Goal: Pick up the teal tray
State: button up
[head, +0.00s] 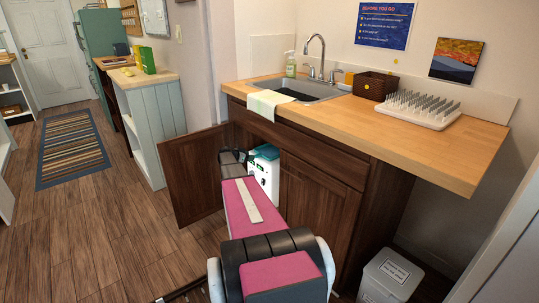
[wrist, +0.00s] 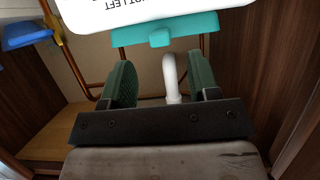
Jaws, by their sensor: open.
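A teal piece (wrist: 195,27) with a small tab, which looks like the teal tray, shows in the wrist view along the edge of a white labelled body (wrist: 185,8). The head view shows teal (head: 267,152) on top of the white body (head: 264,177) inside the open sink cabinet. My gripper (wrist: 161,78) is open, with its green-padded fingers apart and the teal piece beyond them. Nothing is clasped between them. In the head view my gripper (head: 233,157) is at the cabinet opening, beside the white body. The rest of the teal piece is out of frame or hidden.
The cabinet door (head: 190,175) stands open at the left of my arm; a closed door (head: 318,207) is at the right. A white pipe (wrist: 171,78) shows between the fingers. A blue object (wrist: 25,36) and copper-coloured pipes are at the left. The countertop (head: 440,148) overhangs.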

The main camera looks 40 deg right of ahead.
jog(key=x, duration=0.5)
jog(key=shift+w, duration=0.1)
grip_shut()
